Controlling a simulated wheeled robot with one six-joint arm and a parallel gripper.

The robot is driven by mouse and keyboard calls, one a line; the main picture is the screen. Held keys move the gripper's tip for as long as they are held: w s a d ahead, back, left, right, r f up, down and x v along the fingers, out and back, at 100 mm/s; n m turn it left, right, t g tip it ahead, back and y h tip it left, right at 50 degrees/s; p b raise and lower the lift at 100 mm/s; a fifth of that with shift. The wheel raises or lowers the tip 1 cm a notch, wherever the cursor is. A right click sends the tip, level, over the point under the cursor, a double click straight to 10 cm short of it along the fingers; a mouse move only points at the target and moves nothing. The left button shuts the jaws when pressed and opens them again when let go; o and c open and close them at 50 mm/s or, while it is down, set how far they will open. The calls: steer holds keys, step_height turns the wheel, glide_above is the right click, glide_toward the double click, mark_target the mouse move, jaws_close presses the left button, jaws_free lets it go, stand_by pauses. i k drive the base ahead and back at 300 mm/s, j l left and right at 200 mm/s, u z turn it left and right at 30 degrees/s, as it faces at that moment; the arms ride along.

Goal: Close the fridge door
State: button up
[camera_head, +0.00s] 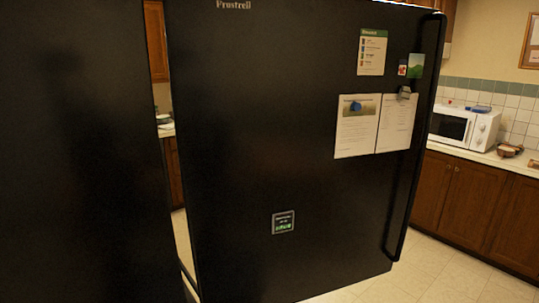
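The black fridge door (270,170) fills the middle of the head view, with the name at its top. It stands swung open at an angle, and its long black vertical handle (422,150) runs along its right edge. Papers (358,130), magnets and a small display (283,222) are on its face. A large dark surface (75,160) fills the left; I cannot tell whether it is the fridge body. A narrow gap between it and the door shows the kitchen behind. The fridge interior is hidden. My gripper is not in view.
Behind the door on the right are wooden lower cabinets (470,205) and a counter with a white microwave (464,127) and a small brown bowl (509,150). A tiled floor (440,275) is clear at the lower right.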

mark_target(257, 86)
steer(key=k, duration=0.15)
steer(key=i+j+z, duration=0.1)
steer(key=i, duration=1.15)
